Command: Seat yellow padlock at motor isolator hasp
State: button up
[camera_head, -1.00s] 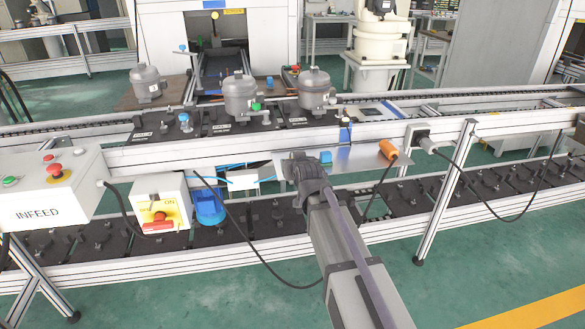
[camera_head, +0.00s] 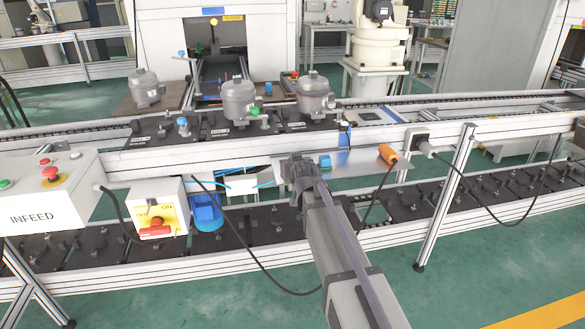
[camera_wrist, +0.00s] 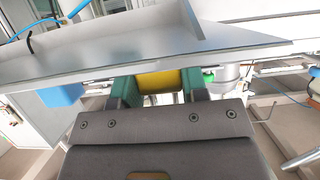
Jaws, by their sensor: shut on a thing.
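The yellow padlock (camera_wrist: 160,80) shows as a yellow block between the two green fingers of my gripper (camera_wrist: 160,86) in the wrist view. My gripper is shut on it, close to the grey metal shelf plate (camera_wrist: 215,42). In the head view my gripper (camera_head: 300,172) is at the left end of that shelf, and the padlock is hidden behind it. The motor isolator (camera_head: 156,215) is a white box with a yellow plate and a red handle, well to the left of my gripper. Its hasp is too small to make out.
A blue motor (camera_head: 206,212) sits just right of the isolator. The INFEED control box (camera_head: 50,200) is further left. An orange tool (camera_head: 388,153) and a small blue block (camera_head: 325,160) are on the shelf. Black cables hang in front of the conveyor frame.

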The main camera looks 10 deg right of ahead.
jog(key=c, duration=0.4)
